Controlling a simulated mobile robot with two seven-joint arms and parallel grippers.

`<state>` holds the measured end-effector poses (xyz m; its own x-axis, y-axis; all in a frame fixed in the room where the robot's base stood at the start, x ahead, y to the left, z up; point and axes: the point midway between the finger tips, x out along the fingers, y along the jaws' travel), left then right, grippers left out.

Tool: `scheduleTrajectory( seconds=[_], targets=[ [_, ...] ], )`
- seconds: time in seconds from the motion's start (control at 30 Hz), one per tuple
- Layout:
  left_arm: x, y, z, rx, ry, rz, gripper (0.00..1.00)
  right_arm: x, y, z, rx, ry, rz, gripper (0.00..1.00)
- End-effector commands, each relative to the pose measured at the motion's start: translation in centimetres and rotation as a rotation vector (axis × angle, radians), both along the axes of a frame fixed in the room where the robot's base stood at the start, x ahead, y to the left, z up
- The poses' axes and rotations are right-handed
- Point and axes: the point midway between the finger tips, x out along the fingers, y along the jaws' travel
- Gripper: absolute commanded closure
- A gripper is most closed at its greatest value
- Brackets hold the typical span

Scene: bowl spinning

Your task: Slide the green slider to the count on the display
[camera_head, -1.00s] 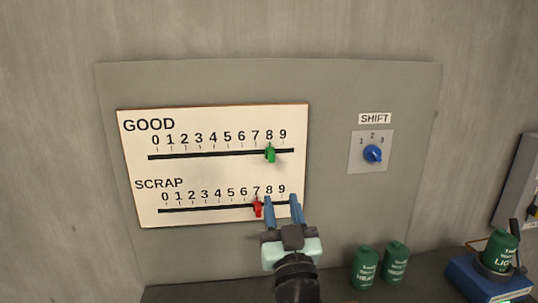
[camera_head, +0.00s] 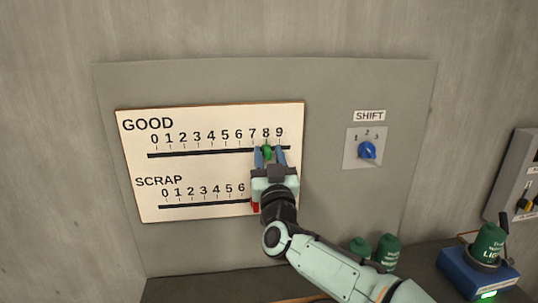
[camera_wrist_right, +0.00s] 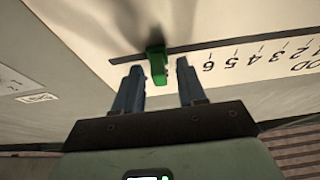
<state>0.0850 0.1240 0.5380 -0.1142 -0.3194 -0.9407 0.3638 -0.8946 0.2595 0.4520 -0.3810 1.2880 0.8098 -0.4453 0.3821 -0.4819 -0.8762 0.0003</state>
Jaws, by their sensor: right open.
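The green slider (camera_head: 267,152) sits on the GOOD track at about the 8 mark in the head view. My right gripper (camera_head: 270,154) is open, with one blue finger on each side of the green slider. In the right wrist view the green slider (camera_wrist_right: 157,66) stands between the two fingers, with gaps showing on both sides. The red slider (camera_head: 255,207) on the SCRAP track is mostly hidden behind my right gripper. No count display can be made out. My left gripper is not in view.
The white scale board (camera_head: 215,186) is mounted on a grey wall panel. A blue SHIFT knob (camera_head: 367,150) is to the right. Green canisters (camera_head: 387,252) stand on the bench below, partly behind my arm. A blue device (camera_head: 478,272) with a green light is at the lower right.

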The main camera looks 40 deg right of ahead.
Motion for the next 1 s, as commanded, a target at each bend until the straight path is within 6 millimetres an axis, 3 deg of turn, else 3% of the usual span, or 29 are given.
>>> scheduleTrajectory(
  seconds=[0.17, 0.27, 0.3, 0.33, 0.5, 0.8, 1.0],
  targets=[
    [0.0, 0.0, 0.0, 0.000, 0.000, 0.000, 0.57, 0.0, 0.0, 0.0, 0.000, 0.000, 0.000, 0.60],
    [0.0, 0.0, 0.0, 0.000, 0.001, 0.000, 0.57, 0.0, 0.0, 0.0, 0.000, 0.000, 0.000, 0.86],
    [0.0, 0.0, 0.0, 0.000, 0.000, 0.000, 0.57, 0.0, 0.0, 0.0, 0.000, 0.000, 0.000, 0.99],
    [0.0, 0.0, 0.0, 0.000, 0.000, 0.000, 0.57, 0.0, 0.0, 0.0, 0.000, 0.000, 0.000, 1.00],
    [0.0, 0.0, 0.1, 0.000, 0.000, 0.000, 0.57, 0.1, 0.3, 0.0, 0.000, 0.000, 0.001, 1.00],
    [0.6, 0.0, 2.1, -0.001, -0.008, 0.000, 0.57, 2.8, 5.1, 0.2, 0.003, 0.000, 0.007, 1.00],
    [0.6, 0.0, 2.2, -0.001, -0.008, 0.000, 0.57, 3.1, 5.7, 0.0, 0.000, -0.001, 0.000, 1.00]
  ],
)
